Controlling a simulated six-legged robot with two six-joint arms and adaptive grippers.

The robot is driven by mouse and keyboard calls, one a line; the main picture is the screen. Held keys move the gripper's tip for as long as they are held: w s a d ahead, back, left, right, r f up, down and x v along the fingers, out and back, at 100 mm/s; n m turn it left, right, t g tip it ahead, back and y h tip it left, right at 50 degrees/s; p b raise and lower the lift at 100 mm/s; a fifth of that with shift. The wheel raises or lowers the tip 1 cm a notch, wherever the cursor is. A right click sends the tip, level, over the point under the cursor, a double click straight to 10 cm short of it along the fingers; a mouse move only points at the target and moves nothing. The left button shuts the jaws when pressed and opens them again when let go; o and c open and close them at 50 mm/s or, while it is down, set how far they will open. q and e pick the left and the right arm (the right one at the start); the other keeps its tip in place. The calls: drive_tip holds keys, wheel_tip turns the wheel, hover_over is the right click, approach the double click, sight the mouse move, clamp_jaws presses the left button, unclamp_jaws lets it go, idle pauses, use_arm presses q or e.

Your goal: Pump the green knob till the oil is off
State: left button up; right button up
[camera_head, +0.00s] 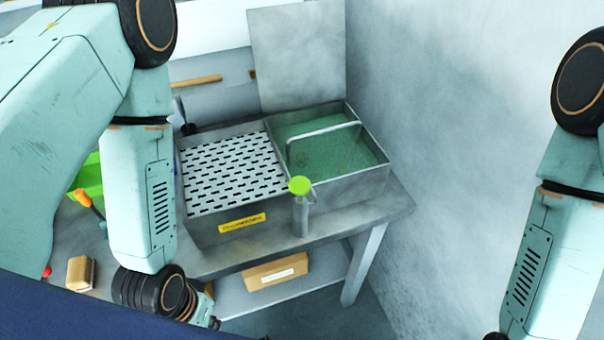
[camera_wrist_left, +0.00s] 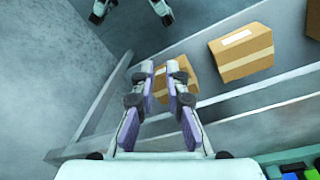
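The green knob (camera_head: 300,185) sits on top of an upright grey pump cylinder (camera_head: 301,217) at the front of a metal basin. The basin's right compartment (camera_head: 330,150) has a green surface inside, and I cannot tell if this is oil. My left gripper (camera_wrist_left: 160,74) is open and empty in the left wrist view, its two purple-padded fingers apart. In the head view my left wrist hangs low at the front of the bench, left of and below the knob, apart from it. My right arm shows at the right edge, but its gripper is out of frame.
A slotted plate (camera_head: 232,175) covers the basin's left compartment. A bent metal bar (camera_head: 325,130) spans the right one. A cardboard box (camera_head: 276,272) lies on the lower shelf. A small tan block (camera_head: 80,273) and green bin (camera_head: 88,178) are at left. A wall stands at right.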

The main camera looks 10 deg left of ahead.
use_arm(q)
drive_tip(key=w+d+r+h, duration=0.1)
drive_tip(key=w+r, duration=0.1)
drive_tip(key=w+d+r+m+t+h, duration=0.1)
drive_tip(key=w+r, duration=0.1)
drive_tip(key=w+d+r+p, duration=0.1)
drive_tip(key=w+r, duration=0.1)
drive_tip(key=w, duration=0.1)
drive_tip(key=shift+d+m+h, duration=0.25)
drive_tip(key=shift+m+h, duration=0.05)
drive_tip(key=shift+h, duration=0.1)
clamp_jaws()
drive_tip(key=w+d+r+m+t+h+p, duration=0.1)
drive_tip(key=w+r+m, duration=0.4)
drive_tip(key=r, duration=0.7)
drive_tip(key=w+d+r+m+t+h+p, duration=0.1)
drive_tip(key=w+r+m, duration=0.4)
drive_tip(key=r, duration=0.7)
drive_tip(key=shift+w+d+r+t+h+p, duration=0.3)
drive_tip(key=shift+w+t+h+p, duration=0.25)
drive_tip(key=shift+w+h, duration=0.55)
drive_tip(key=shift+w+f, duration=0.1)
